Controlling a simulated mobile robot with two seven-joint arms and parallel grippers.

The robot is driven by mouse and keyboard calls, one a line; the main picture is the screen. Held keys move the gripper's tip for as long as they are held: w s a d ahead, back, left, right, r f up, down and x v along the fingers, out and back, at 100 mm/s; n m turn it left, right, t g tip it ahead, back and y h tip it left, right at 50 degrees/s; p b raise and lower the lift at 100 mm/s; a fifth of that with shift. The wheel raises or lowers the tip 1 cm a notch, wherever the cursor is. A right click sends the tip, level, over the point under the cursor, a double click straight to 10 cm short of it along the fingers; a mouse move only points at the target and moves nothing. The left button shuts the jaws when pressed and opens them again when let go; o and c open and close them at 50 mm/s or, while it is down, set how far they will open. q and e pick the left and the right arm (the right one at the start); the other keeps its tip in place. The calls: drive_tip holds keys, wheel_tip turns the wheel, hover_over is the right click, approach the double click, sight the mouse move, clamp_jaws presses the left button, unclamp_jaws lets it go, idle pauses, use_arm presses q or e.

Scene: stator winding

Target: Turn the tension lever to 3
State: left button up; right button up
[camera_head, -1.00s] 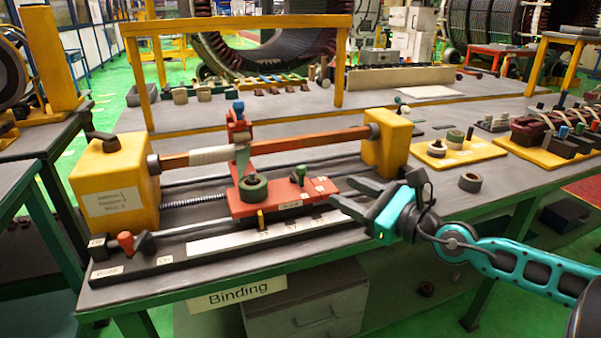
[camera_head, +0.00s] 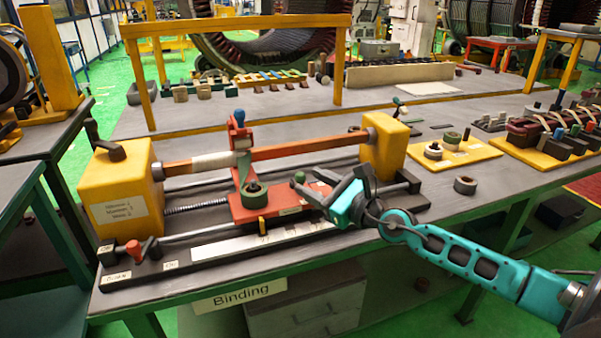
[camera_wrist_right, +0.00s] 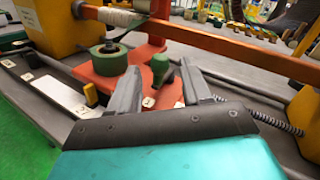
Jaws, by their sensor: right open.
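A small green-knobbed lever (camera_head: 300,178) stands on the right part of the red carriage (camera_head: 249,208) of the binding machine. In the right wrist view the green knob (camera_wrist_right: 160,67) stands upright just beyond the fingertips, roughly between them. Small white number labels (camera_wrist_right: 148,102) lie on the carriage near its base; I cannot read them surely. My right gripper (camera_head: 324,183) is open and empty, its fingers pointing at the lever from the right. In the right wrist view, the open fingers (camera_wrist_right: 158,88) hide part of the carriage. My left gripper is not in view.
A round green-and-black spool (camera_head: 254,194) sits on the carriage left of the lever. A wrapped orange bar (camera_head: 300,146) runs above, between two yellow blocks. A red-knobbed lever (camera_head: 133,249) is at the front left. A dark ring (camera_head: 465,186) lies on the bench at right.

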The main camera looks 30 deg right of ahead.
sight(301, 183)
drive_tip(key=shift+x, duration=2.1)
clamp_jaws()
